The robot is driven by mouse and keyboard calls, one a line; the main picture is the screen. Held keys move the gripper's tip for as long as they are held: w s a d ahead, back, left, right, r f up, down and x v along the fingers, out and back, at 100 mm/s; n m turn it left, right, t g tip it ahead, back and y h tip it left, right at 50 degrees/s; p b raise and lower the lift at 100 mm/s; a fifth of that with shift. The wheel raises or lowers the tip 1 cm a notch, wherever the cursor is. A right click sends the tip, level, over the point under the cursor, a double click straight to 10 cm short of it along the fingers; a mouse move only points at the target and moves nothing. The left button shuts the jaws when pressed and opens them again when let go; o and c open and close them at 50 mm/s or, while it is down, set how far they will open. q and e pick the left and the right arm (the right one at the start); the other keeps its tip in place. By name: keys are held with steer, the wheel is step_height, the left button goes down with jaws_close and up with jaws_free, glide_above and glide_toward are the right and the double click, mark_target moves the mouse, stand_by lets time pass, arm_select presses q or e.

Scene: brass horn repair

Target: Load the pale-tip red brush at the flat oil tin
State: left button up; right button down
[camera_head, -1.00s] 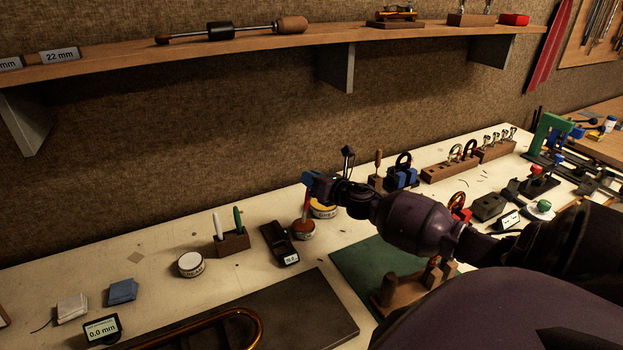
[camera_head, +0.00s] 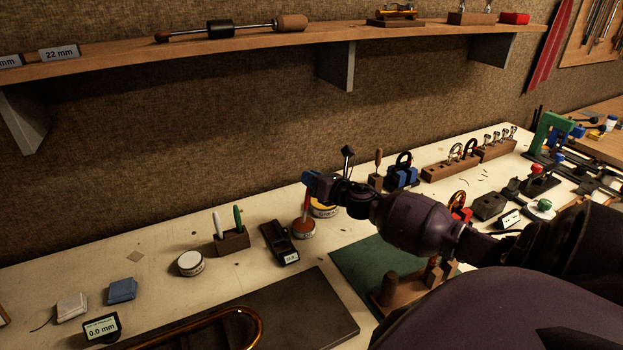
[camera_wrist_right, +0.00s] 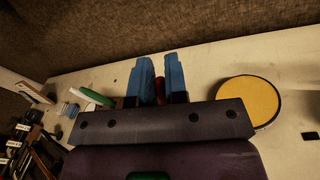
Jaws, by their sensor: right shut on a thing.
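My right gripper (camera_head: 312,184) is above the back of the bench, shut on the red brush (camera_head: 306,203), which hangs upright below the jaws. In the right wrist view the brush (camera_wrist_right: 160,90) shows as a red strip between the two blue fingers. Its lower end meets a low round tin with a red-brown top (camera_head: 303,233); the tip is hidden, and I cannot tell its colour or whether it touches. Another low round tin with a pale top (camera_head: 190,264) stands further left. The tin labels are too small to read surely. My left gripper is out of view.
A yellow-topped tin (camera_head: 324,209) stands just behind the red-brown one; it is large in the right wrist view (camera_wrist_right: 248,102). A dark block-like device (camera_head: 279,243) and a wooden holder (camera_head: 232,242) with white and green handles are to the left. The shelf (camera_head: 200,45) runs above.

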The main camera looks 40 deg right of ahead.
steer(key=shift+f+b, duration=0.35)
steer(key=shift+f, duration=0.1)
stand_by(0.4)
stand_by(0.5)
step_height(320, 180, up, 5)
steer(key=p, duration=0.4)
steer(key=shift+f+p, duration=0.1)
steer(key=shift+p, duration=0.2)
steer(key=shift+r, duration=1.15)
